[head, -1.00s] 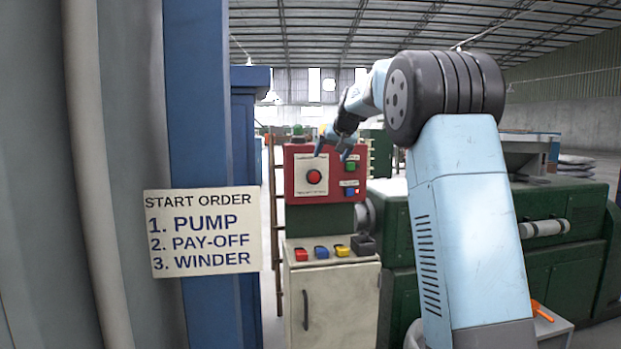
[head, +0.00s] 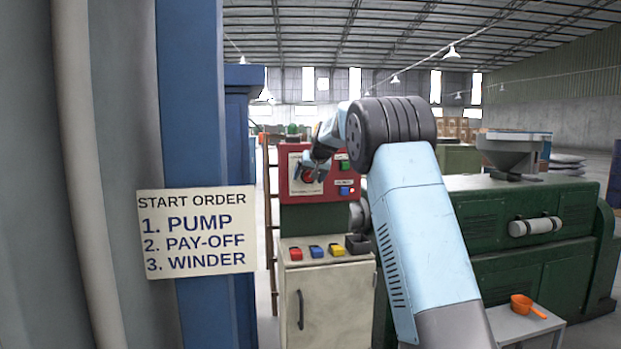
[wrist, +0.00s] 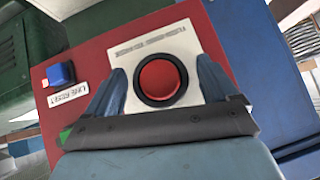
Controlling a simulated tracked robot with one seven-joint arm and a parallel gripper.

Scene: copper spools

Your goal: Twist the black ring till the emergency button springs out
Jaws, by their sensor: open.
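The red emergency button (wrist: 159,79) sits inside a black ring (wrist: 138,91) on a pale label plate on the red control panel (wrist: 97,58). In the wrist view my gripper (wrist: 160,85) is open, with one blue finger on each side of the ring. Gaps show between the fingers and the ring; I cannot tell how far the fingertips are from the panel. In the head view my gripper (head: 309,174) is in front of the button (head: 307,175) and partly covers it. The ring is hardly visible there.
A blue button (wrist: 61,74) is on the same panel, with a green button (head: 344,166) above it in the head view. Below stands a pale cabinet (head: 340,300) with red, blue and yellow switches. A green machine (head: 480,225) is at right; a start-order sign (head: 197,232) hangs at left.

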